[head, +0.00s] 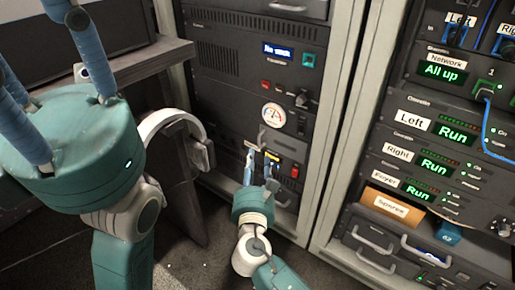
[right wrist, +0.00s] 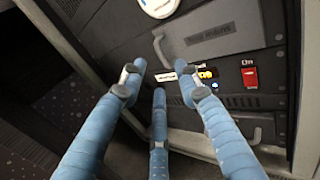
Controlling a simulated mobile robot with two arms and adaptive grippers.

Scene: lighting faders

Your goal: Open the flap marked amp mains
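The dark flap in the left rack carries a faint grey label plate (right wrist: 208,38), too dim to read surely, and a grey handle (right wrist: 161,47) at its left. The flap looks closed. In the head view it lies under the round white gauge (head: 273,116). My right gripper (head: 262,166) is in front of the panel just below the flap. In the right wrist view its three blue fingers (right wrist: 160,82) are spread with nothing between them, below the handle. My left gripper (head: 62,60) is at the upper left, fingers spread, some tips out of frame.
A red switch (right wrist: 249,77) marked On sits below the flap's label, with yellow lettering beside it. Headphones (head: 180,135) hang at the left of the rack. The right rack holds units with lit Run displays (head: 454,136). Dark carpet lies below.

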